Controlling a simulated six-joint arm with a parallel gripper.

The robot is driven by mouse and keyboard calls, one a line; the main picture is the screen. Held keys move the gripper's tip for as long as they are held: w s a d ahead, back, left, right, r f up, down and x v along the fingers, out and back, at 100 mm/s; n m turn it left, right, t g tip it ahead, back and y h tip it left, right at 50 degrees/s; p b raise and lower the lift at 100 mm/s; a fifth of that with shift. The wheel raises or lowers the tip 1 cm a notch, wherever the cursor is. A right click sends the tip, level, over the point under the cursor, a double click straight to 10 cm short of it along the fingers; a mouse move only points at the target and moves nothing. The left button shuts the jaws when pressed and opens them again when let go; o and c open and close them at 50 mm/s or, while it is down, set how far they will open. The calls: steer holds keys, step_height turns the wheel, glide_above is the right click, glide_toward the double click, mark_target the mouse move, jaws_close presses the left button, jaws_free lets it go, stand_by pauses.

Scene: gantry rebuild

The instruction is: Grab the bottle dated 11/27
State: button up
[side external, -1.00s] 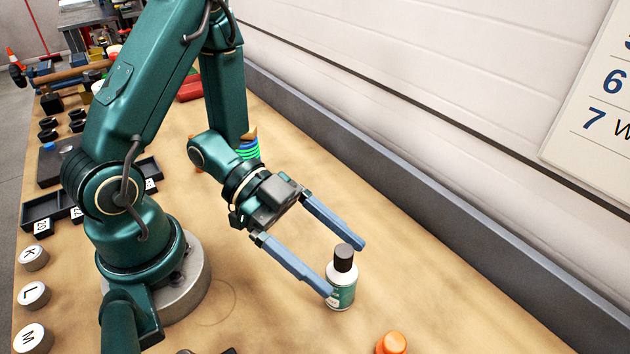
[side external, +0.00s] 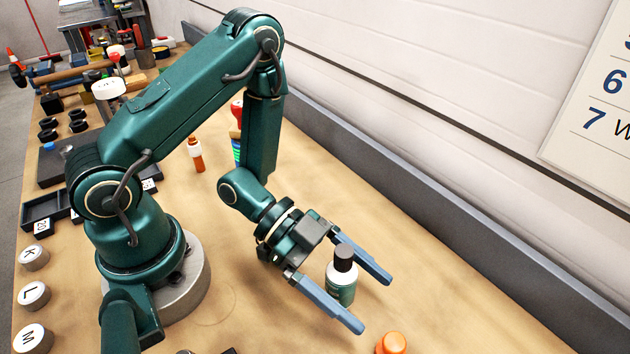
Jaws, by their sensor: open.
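A small white bottle with a black cap and a green label (side external: 343,276) stands upright on the wooden bench. My gripper (side external: 375,306) is open, with one blue finger on each side of this bottle; the near finger hides part of its lower left. I cannot tell whether either finger touches it. An orange-capped bottle (side external: 391,343) is cut off by the bottom edge.
Lettered round pieces (side external: 34,295) line the left bench edge, near a dark tray (side external: 45,211). A grey ledge (side external: 440,217) runs along the wall at the right. The bench between bottle and ledge is clear.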

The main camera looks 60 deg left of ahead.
jaws_close()
steer(key=shift+r, duration=0.15)
